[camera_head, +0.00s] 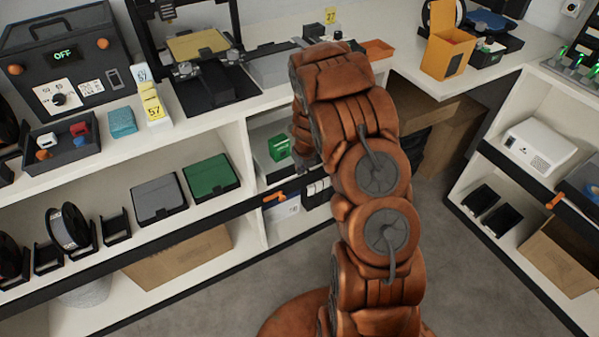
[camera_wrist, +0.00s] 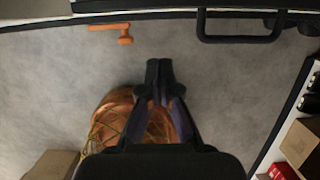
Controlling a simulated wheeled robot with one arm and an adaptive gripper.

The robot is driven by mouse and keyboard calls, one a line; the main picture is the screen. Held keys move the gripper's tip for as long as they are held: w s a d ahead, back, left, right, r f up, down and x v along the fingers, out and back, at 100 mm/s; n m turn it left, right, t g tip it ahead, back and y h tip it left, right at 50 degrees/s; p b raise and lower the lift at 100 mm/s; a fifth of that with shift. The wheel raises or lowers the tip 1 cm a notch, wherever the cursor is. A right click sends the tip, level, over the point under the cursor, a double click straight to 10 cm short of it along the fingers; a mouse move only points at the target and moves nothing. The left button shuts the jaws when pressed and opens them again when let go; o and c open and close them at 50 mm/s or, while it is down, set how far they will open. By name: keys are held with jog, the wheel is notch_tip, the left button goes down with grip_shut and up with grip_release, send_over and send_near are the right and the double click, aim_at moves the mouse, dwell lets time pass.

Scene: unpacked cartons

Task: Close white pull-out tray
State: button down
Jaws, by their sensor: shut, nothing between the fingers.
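The white pull-out tray cannot be picked out with certainty. In the wrist view a white surface (camera_wrist: 32,9) with a dark front edge runs along the top, and a black bar handle (camera_wrist: 240,39) sticks out from that edge at the right. An orange handle (camera_wrist: 124,34) sticks out further left. The orange handle also shows on the shelf front in the head view (camera_head: 274,197). My gripper (camera_wrist: 159,64) is shut and empty over grey floor, apart from both handles. In the head view my arm hides the gripper and part of the shelf front.
The white shelf unit (camera_head: 200,128) on the left carries a printer, bins and spools. A second shelf unit (camera_head: 511,175) stands at the right, with a white device (camera_head: 540,146). Cardboard boxes (camera_head: 181,257) sit low in the shelves. Grey floor (camera_head: 257,290) between the units is clear.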

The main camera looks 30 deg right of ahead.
jog(key=v, duration=0.6)
jog(key=s+a+r+n+g+y+p, duration=0.1)
jog(key=s+a+r+n+p, duration=0.1)
jog(key=s+a+r+n, duration=0.65)
jog(key=s+a+r+n+g+p, duration=0.1)
jog(key=s+a+r+n+p, duration=0.1)
jog(key=s+a+r+n, duration=0.7)
jog(key=s+r+n+g+p, duration=0.1)
jog(key=s+r+n, duration=0.5)
jog(key=s+n, duration=0.3)
jog(key=s+a+r+n+g+h+p, duration=0.1)
jog(key=s+r+n+p, duration=0.1)
jog(key=s+r+n, duration=0.5)
jog(key=shift+s+a+n+g, duration=0.3)
jog(key=shift+s+n, duration=0.95)
jog(key=shift+s, duration=1.05)
